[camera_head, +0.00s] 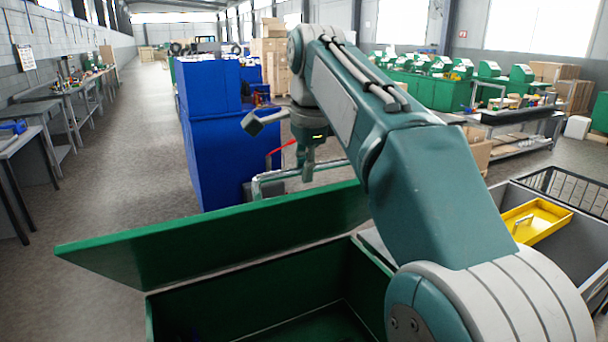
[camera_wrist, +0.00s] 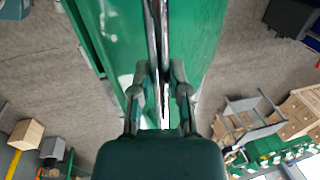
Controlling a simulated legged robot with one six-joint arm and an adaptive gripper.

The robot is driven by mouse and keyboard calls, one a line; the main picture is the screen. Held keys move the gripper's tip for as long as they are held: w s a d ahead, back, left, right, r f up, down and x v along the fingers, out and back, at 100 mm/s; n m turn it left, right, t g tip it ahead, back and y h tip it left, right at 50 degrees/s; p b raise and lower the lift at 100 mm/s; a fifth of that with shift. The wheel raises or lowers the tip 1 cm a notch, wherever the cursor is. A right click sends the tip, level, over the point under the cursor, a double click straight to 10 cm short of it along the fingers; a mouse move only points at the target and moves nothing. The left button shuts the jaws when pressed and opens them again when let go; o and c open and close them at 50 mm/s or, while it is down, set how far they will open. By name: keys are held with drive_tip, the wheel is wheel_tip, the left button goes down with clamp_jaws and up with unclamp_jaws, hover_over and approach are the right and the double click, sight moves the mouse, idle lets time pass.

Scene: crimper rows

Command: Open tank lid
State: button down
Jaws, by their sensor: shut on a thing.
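The green tank (camera_head: 153,318) stands in front of me, and its dark inside shows in the head view. Its green lid (camera_head: 215,238) is raised and tilted, with an open gap between lid and tank. A grey metal tube handle (camera_head: 256,190) shows along the lid's far side. My gripper (camera_head: 308,176) is above that far side, its fingers pointing down at the handle. In the wrist view my gripper (camera_wrist: 160,75) is shut on the handle (camera_wrist: 152,30), whose bars run up between the fingers. The lid (camera_wrist: 196,45) fills the middle of that view. The exact grip contact is partly hidden.
A blue cabinet (camera_head: 225,135) stands just behind the lid. A grey bin with a yellow tray (camera_head: 535,222) is at right. Workbenches (camera_head: 40,110) line the left wall. The floor (camera_head: 110,190) at left is clear. Green machines (camera_head: 430,85) stand farther back.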

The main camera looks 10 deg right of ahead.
drive_tip(key=shift+w+f, duration=0.15)
drive_tip(key=shift+f, duration=0.05)
drive_tip(key=c, duration=0.6)
unclamp_jaws()
drive_tip(key=shift+a, duration=0.1)
drive_tip(key=shift+r, duration=0.2)
wheel_tip(320, 180, up, 7)
drive_tip(key=s, duration=0.1)
